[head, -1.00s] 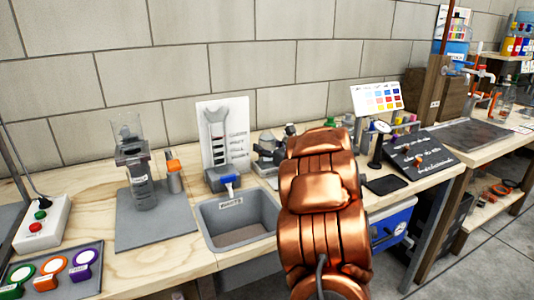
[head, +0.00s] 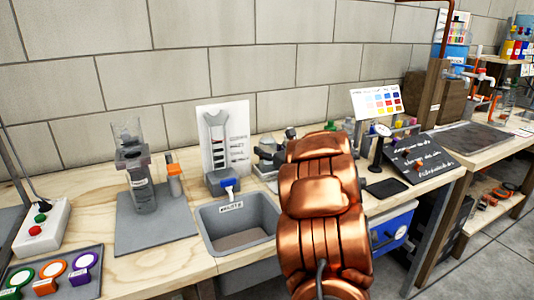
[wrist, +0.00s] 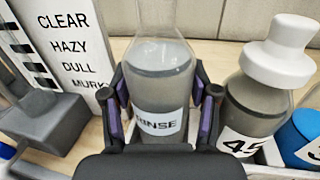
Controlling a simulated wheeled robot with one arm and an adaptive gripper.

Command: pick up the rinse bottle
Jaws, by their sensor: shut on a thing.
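The rinse bottle (wrist: 158,93) is a clear bottle of grey liquid with a white label reading RINSE. It stands upright in the middle of the wrist view. My gripper (wrist: 162,98) is shut on it, with one dark finger with a purple pad on each side of its body. The bottle's base is hidden by my gripper, so I cannot tell whether it is clear of its support. In the head view my copper arm hides both the gripper and the bottle.
A bottle marked 45 with a white cap (wrist: 280,50) stands close on the right, with a blue item (wrist: 300,140) beyond it. A clarity chart (wrist: 70,45) is at left. In the head view, a grey waste basin (head: 240,225) lies left of my arm.

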